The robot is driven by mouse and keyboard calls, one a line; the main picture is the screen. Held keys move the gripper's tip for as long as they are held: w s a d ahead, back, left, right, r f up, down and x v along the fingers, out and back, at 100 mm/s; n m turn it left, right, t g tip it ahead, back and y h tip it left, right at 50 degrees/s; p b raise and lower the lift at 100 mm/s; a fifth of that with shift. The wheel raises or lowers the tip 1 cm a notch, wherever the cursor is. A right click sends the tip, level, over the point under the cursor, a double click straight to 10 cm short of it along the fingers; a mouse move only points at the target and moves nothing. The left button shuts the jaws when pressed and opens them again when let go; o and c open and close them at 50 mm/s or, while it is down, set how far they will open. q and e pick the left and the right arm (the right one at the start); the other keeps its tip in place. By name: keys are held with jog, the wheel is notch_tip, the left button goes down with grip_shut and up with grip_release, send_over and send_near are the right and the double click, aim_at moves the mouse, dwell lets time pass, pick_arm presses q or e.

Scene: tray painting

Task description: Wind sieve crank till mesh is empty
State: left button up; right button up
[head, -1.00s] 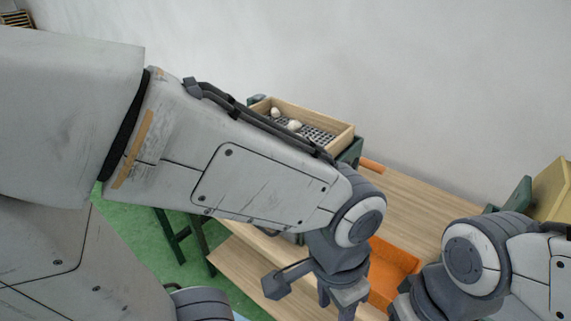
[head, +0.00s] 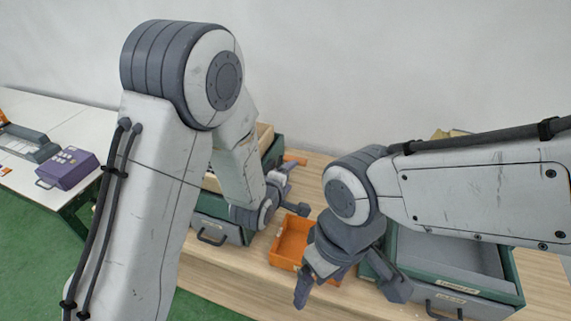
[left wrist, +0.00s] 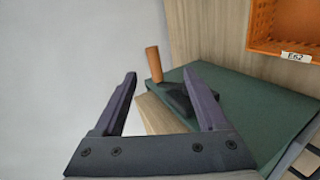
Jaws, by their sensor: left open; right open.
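The sieve's wooden frame (head: 264,136) sits in a green housing (head: 273,155) behind my left arm, which hides most of it. Its mesh and anything on it are hidden now. The orange crank handle (head: 295,158) sticks out to the right. In the left wrist view the upright orange handle (left wrist: 153,65) stands on a dark crank arm (left wrist: 178,97) against the green side. My left gripper (head: 297,188) is open and empty. The handle lies beyond the gap between its fingertips (left wrist: 160,76), apparently not touching. My right gripper (head: 350,292) is open and empty at the front.
An orange bin (head: 290,242) lies on the wooden table between the grippers. A green and grey drawer unit (head: 450,255) stands at the right, below my right arm. A grey drawer front (head: 212,230) is below the sieve. A purple device (head: 68,168) rests on a white table at left.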

pick_arm(q)
jog(key=shift+n+t, duration=0.4)
jog(key=shift+n, duration=0.2)
jog(key=x, duration=0.3)
jog(key=b+x, duration=0.1)
jog(key=x, duration=0.3)
jog(key=b+x, duration=0.1)
jog(key=x, duration=0.3)
jog(key=shift+w+a+r, duration=0.1)
jog(key=shift+w+a, duration=0.25)
jog(key=shift+w, duration=0.05)
jog(key=shift+w+d+b, duration=0.15)
jog(key=shift+w+b, duration=0.2)
jog(key=shift+w, duration=0.1)
jog(key=shift+c, duration=0.3)
grip_shut()
